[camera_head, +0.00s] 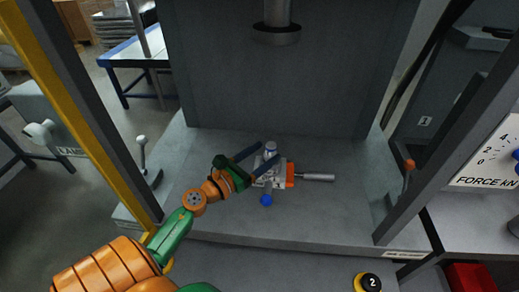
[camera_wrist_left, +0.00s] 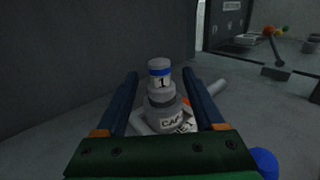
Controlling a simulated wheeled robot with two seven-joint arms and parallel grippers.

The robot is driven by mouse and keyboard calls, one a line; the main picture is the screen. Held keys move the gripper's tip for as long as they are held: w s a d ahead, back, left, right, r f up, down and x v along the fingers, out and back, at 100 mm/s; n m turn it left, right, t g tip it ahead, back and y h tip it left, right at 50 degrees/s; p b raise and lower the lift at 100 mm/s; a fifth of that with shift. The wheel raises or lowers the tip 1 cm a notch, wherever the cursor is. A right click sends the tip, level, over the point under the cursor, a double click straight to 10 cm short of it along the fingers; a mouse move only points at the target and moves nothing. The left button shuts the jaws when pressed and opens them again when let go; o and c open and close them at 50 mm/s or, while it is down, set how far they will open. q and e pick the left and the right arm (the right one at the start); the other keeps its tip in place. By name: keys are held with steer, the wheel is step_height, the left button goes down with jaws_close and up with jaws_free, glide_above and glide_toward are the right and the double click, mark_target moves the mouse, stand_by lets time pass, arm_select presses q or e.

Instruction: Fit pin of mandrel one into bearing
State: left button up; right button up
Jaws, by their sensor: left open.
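Mandrel one (camera_head: 271,147) is a small grey stepped cylinder with a blue band and the number 1, standing upright. It also shows in the left wrist view (camera_wrist_left: 160,84). Below it is a light block with dark lettering (camera_head: 263,183), partly hidden by my gripper. My left gripper (camera_head: 270,152) is open, with one long dark finger on each side of the mandrel; I cannot tell whether either finger touches it. The mandrel's pin and the bearing cannot be made out. My right gripper is not in view.
An orange part (camera_head: 290,175) with a grey bar (camera_head: 318,177) extends right from the block. A blue knob (camera_head: 266,200) is in front. A press ram (camera_head: 277,32) hangs above. Levers (camera_head: 141,150) stand at both sides. The grey bed is otherwise clear.

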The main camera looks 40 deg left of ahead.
mark_target(268, 151)
arm_select(q)
steer(key=s, duration=0.3)
steer(key=shift+s+a+f+b, duration=0.1)
steer(key=shift+a+f+b, duration=0.05)
steer(key=shift+b, duration=0.25)
steer(key=shift+s+r, duration=0.2)
steer(key=shift+s, duration=0.2)
